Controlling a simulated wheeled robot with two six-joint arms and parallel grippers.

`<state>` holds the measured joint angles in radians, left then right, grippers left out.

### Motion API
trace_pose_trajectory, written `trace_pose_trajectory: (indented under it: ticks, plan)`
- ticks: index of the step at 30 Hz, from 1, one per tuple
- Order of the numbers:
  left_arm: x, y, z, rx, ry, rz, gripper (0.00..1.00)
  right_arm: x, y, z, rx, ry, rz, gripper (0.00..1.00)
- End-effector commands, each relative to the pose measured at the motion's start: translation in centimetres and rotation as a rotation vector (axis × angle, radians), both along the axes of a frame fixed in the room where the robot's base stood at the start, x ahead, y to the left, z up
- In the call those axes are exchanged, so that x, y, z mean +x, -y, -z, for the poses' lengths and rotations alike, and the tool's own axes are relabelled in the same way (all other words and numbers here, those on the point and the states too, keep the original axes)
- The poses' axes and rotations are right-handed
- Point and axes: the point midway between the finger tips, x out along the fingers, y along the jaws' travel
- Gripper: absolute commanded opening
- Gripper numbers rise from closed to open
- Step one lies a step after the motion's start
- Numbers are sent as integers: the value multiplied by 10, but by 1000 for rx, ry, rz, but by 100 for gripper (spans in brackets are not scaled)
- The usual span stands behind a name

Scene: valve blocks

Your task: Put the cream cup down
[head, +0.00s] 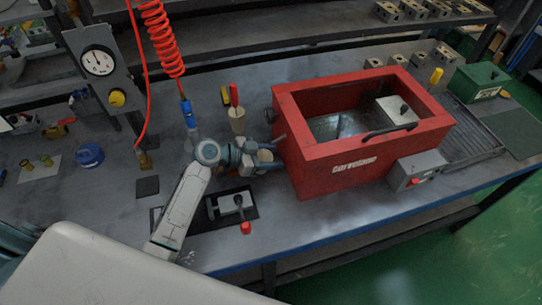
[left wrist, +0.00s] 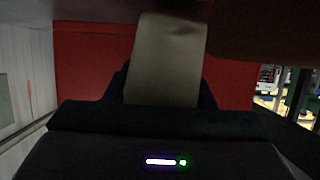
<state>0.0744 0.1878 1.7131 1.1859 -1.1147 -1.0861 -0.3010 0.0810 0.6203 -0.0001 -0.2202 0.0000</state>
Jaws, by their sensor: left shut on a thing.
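The cream cup (left wrist: 168,62) shows in the left wrist view as a pale, tapering shape between the dark fingers, with a red wall behind it. My left gripper (head: 266,156) is shut on it, close to the left side of the red box (head: 345,170). In the head view the gripper and wrist hide most of the cup, and only small tan patches show there. I cannot tell whether its base touches the bench. My right gripper is in neither view.
A cream holder with red- and yellow-handled tools (head: 237,121) stands just behind my gripper. A dark fixture with a red knob (head: 245,228) lies in front. A blue round item (head: 89,156) and a gauge panel (head: 98,62) are at left. Bare bench shows around (head: 110,205).

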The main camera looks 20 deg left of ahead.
Motion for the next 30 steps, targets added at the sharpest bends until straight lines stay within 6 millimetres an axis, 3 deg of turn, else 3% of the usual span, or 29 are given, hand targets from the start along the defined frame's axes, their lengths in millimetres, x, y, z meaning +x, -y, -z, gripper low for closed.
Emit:
trace_pose_trajectory:
  ticks: [4, 5, 9, 20, 30]
  plan:
    - [0, 0, 4, 1, 1, 0, 5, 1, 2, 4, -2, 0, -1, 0]
    - [0, 0, 3, 1, 1, 0, 51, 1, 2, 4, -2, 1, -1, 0]
    - [0, 0, 3, 0, 0, 0, 75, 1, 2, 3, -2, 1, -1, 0]
    - [-2, -4, 2, 2, 1, 0, 75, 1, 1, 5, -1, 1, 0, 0]
    - [-30, -44, -15, 8, 0, 2, 75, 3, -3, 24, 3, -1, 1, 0]
